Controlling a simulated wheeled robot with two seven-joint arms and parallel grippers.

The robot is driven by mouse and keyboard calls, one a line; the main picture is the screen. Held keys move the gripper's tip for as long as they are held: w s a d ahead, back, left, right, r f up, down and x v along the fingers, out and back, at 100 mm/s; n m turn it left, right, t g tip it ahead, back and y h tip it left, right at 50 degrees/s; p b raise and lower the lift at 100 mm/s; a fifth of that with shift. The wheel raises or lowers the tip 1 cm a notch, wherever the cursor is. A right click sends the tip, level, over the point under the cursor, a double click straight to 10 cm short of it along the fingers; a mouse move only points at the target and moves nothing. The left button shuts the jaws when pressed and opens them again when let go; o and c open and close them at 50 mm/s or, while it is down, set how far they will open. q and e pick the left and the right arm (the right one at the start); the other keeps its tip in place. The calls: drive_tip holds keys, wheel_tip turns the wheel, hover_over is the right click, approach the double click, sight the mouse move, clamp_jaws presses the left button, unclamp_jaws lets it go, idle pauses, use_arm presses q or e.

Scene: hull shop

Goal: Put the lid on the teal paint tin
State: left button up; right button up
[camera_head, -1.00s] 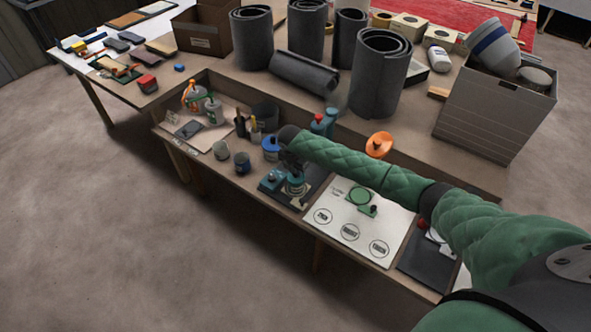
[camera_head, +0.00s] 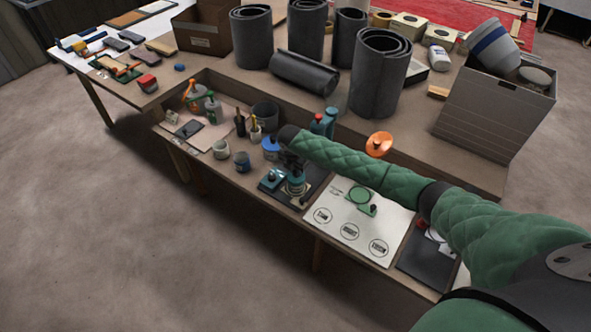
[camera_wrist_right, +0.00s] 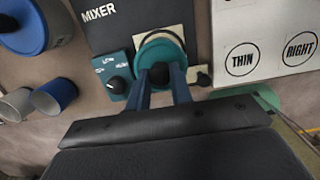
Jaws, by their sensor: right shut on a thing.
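The teal paint tin (camera_head: 296,187) stands on the dark mixer mat in the long bench tray, beside a small teal control box (camera_head: 273,177). My right gripper (camera_head: 292,168) is directly above the tin. In the right wrist view, its two blue fingers (camera_wrist_right: 161,80) are shut on the black knob of a teal round lid (camera_wrist_right: 162,50). The lid lies over the tin's top in that view and hides its opening. I cannot tell whether it is fully seated. My left gripper is not in view.
A white board (camera_head: 360,214) with printed circles lies right of the mixer mat. Dark rolls (camera_head: 379,75) stand behind the tray.

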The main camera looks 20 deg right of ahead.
drive_tip(key=o, duration=1.5)
drive_tip(key=shift+r, duration=0.15)
drive_tip(key=shift+r+p, duration=2.9)
drive_tip(key=shift+r, duration=0.45)
clamp_jaws()
